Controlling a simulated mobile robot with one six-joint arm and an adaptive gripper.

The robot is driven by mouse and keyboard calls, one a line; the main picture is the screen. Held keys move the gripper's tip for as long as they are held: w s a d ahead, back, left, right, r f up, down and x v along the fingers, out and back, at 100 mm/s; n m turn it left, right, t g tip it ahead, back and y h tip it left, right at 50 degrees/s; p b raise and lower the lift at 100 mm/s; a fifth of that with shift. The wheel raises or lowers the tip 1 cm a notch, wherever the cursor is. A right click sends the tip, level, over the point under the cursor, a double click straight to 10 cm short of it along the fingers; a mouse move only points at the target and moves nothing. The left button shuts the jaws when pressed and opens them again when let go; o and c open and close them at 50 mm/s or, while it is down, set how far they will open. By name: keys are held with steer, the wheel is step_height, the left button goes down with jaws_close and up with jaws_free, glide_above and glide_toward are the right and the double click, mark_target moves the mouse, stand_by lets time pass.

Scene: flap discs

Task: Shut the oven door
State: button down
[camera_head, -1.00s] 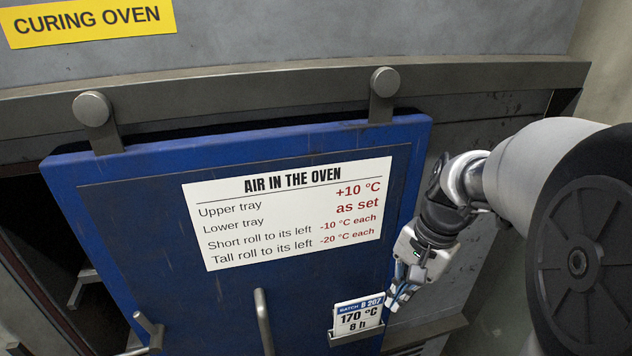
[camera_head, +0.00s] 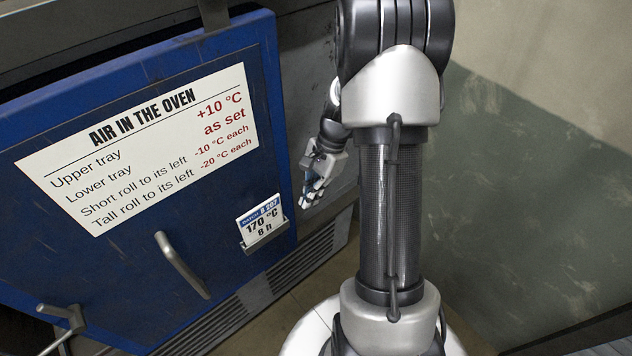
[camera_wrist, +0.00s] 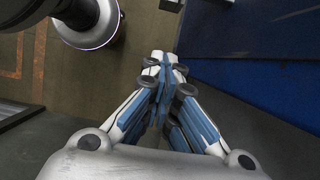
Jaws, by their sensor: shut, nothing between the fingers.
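The blue oven door (camera_head: 120,255) hangs from a rail and fills the left of the head view. It carries a bar handle (camera_head: 182,265) and a white notice (camera_head: 150,140). Its left edge is out of view. My gripper (camera_head: 305,203) is shut and empty, just right of the door's right edge, in front of the grey oven front. I cannot tell whether it touches the door edge. In the wrist view my gripper's fingertips (camera_wrist: 163,60) are together, and a blue surface, apparently the door (camera_wrist: 265,100), lies to their right.
A card holder (camera_head: 265,240) with a batch card is on the door's lower right. A lever (camera_head: 65,318) sticks out at lower left. A vented grille (camera_head: 300,262) runs along the oven's bottom. Floor and a green-grey wall (camera_head: 540,200) lie to the right.

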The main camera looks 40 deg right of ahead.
steer(key=shift+s+a+f, duration=0.1)
steer(key=shift+a+f, duration=0.1)
steer(key=shift+a, duration=0.9)
steer(key=shift+a+f, duration=0.15)
steer(key=shift+a, duration=0.9)
steer(key=a, duration=2)
steer(key=shift+s+a+p, duration=0.25)
steer(key=shift+s+p, duration=0.05)
steer(key=shift+s, duration=0.05)
